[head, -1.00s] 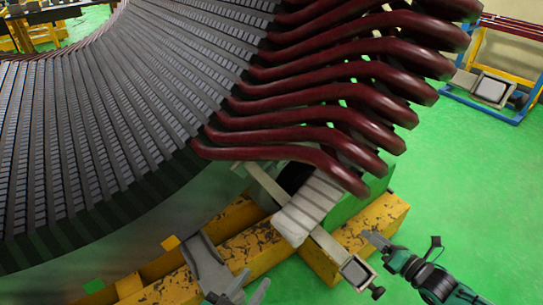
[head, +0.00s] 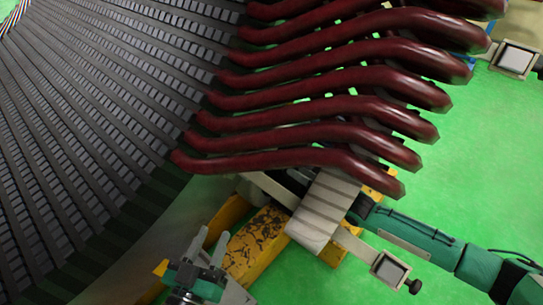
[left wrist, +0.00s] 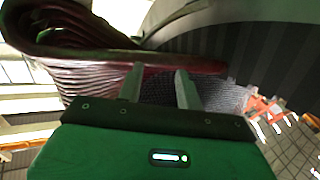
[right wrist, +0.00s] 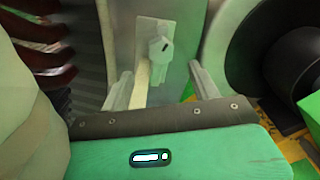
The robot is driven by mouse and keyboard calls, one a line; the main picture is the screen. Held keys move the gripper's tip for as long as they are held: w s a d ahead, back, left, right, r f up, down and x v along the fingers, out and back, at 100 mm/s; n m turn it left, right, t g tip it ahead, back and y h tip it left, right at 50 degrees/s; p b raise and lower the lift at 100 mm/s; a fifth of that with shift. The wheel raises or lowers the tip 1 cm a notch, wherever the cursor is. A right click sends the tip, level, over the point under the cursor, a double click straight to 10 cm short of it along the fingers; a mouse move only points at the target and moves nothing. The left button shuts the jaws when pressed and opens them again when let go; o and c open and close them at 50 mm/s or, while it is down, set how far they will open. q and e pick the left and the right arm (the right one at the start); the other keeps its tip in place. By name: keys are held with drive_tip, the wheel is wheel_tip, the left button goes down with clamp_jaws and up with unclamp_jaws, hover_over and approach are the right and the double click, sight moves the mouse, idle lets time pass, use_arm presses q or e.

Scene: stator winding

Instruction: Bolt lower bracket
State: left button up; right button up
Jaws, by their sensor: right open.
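The lower bracket is a pale bar (head: 352,243) with a square end plate and dark knob (head: 391,269) at the lower right of the head view. A pale ribbed block (head: 325,210) lies across it. In the right wrist view my right gripper (right wrist: 162,88) is open. A pale upright plate with a bolt-like fitting (right wrist: 159,47) shows just beyond and between its fingers, seemingly not gripped. My left gripper (head: 212,243) is open and empty, left of the bracket; its fingers (left wrist: 160,85) also show apart.
The dark stator core (head: 90,130) fills the left of the head view. Several dark red coil ends (head: 330,105) overhang the bracket. A worn yellow beam (head: 255,248) runs underneath. A large dark round part (right wrist: 270,70) stands right of the right gripper. Green floor is clear at right.

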drive_tip(key=shift+b+x, duration=1.05)
drive_tip(key=shift+x, duration=4.3)
use_arm(q)
drive_tip(key=a+r+t, duration=0.3)
drive_tip(key=r+t, duration=0.3)
drive_tip(key=r, duration=0.4)
drive_tip(key=shift+h, duration=0.3)
use_arm(e)
drive_tip(key=shift+f, duration=0.1)
drive_tip(key=c, duration=1)
